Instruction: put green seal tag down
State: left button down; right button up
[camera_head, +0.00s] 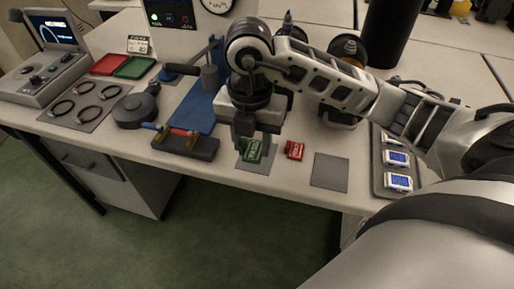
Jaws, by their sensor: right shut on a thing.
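The green seal tag (252,150) is at the fingertips of my right gripper (247,137). It is over a grey square mat (257,163) near the table's front edge. I cannot tell whether the tag touches the mat. My right gripper points down and is shut on the tag, and its fingers hide the tag's upper part. A red seal tag (295,149) lies on the table just to the right of that mat. My left gripper is not in view.
An empty grey mat (330,172) lies right of the red tag. A tray (378,178) with white-and-blue items is farther right. A dark block with a red and blue tool (185,144) stands left. Red and green trays (134,67) sit at the back left.

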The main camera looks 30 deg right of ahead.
jog(key=w+d+f, duration=0.1)
jog(key=f, duration=0.1)
jog(key=w+d+f, duration=0.3)
jog(key=f, duration=0.1)
jog(key=shift+w+d, duration=0.15)
jog(key=shift+w, duration=0.25)
jog(key=shift+w+d+f, duration=0.25)
jog(key=shift+f, duration=0.15)
notch_tip(320, 180, down, 3)
jog(key=shift+f+p, duration=0.1)
jog(key=shift+p, duration=0.5)
jog(key=shift+f, duration=0.15)
jog(key=o, duration=0.9)
jog(key=shift+o, duration=0.2)
